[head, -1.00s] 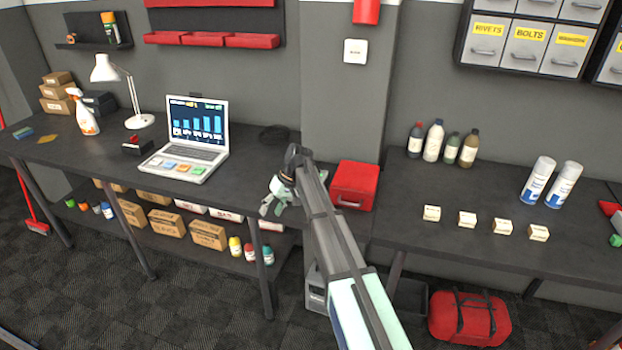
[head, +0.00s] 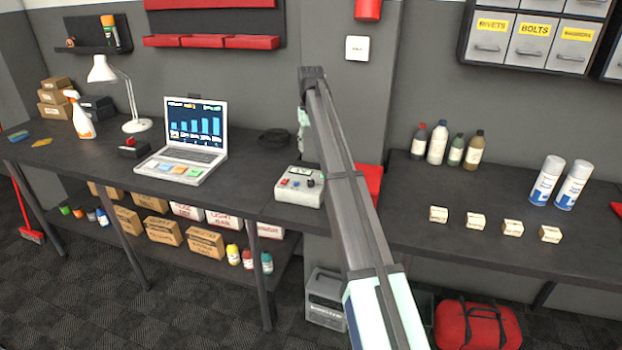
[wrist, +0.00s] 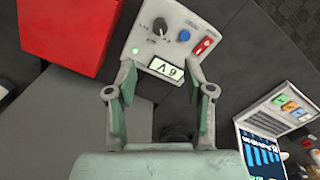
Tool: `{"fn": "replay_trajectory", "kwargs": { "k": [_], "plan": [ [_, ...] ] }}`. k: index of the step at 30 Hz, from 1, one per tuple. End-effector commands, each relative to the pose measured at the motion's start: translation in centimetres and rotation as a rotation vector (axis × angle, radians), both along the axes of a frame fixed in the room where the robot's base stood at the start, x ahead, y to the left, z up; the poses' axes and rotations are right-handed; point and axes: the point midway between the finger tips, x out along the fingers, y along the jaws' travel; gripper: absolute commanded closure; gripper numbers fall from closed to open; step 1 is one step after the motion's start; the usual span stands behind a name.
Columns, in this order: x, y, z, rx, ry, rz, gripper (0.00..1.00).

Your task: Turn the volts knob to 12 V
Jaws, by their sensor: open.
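The power supply (head: 299,197) is a pale box with a small display, standing at the right end of the left bench. In the wrist view its panel (wrist: 148,50) shows a dark knob (wrist: 160,27), a smaller blue knob (wrist: 184,35), a red switch (wrist: 203,46) and a lit green lamp. Its display (wrist: 166,70) shows one digit and V, upside down; I cannot tell 6 from 9. Knob labels are unreadable, so which is volts is unclear. My gripper (wrist: 166,84) is open and empty, above the box, apart from the knobs. In the head view my arm mostly hides it.
A red box (wrist: 65,35) stands beside the power supply; it is partly behind my arm in the head view (head: 368,183). An open laptop (head: 190,140) is to the left. A dark coiled item (head: 275,137) lies behind. The bench front between them is clear.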

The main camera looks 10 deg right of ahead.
Motion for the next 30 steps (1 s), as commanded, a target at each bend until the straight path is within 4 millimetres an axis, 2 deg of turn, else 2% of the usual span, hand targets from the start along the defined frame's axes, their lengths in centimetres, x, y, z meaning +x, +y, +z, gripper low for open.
{"fn": "replay_trajectory", "kwargs": {
  "k": [12, 18, 24, 30],
  "plan": [
    [-0.2, 0.0, -8.2, 0.002, 0.003, 0.002, 0.47],
    [-0.1, 0.0, -11.6, 0.002, 0.002, 0.002, 0.47],
    [0.0, 0.0, -13.5, 0.001, 0.0, 0.002, 0.47],
    [0.0, 0.0, -14.0, 0.001, 0.0, 0.002, 0.47]
  ]
}}
